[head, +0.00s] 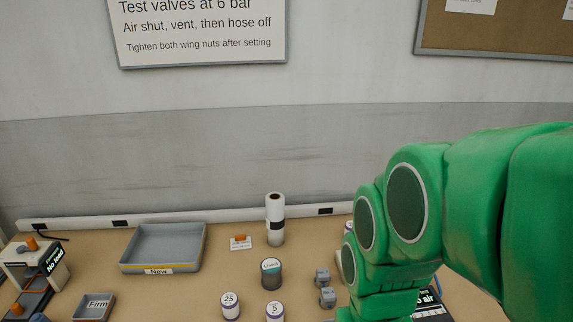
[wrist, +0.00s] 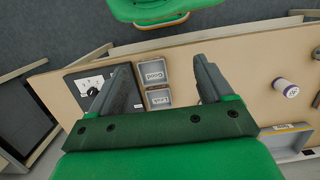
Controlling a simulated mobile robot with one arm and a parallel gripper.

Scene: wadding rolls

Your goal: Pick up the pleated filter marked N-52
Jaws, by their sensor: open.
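No marking N-52 can be read in either view, so I cannot tell which thing is that filter. In the head view, a short white cylinder marked 25 (head: 230,304) and one marked 5 (head: 275,311) stand at the bench's front. A dark cylinder with a pale label (head: 271,273) stands behind them. In the wrist view, a white cylinder with a purplish band (wrist: 285,88) stands at the right; its mark is unreadable. My gripper (wrist: 163,62) is open and empty, its fingers apart over the bench. In the head view my green arm hides the bench's right part.
A grey tray labelled New (head: 162,250) and a tray labelled Firm (head: 95,306) lie left. A white roll (head: 275,222) stands near the wall. The wrist view shows Good (wrist: 153,72) and Leak (wrist: 159,99) trays beside a black panel (wrist: 92,86).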

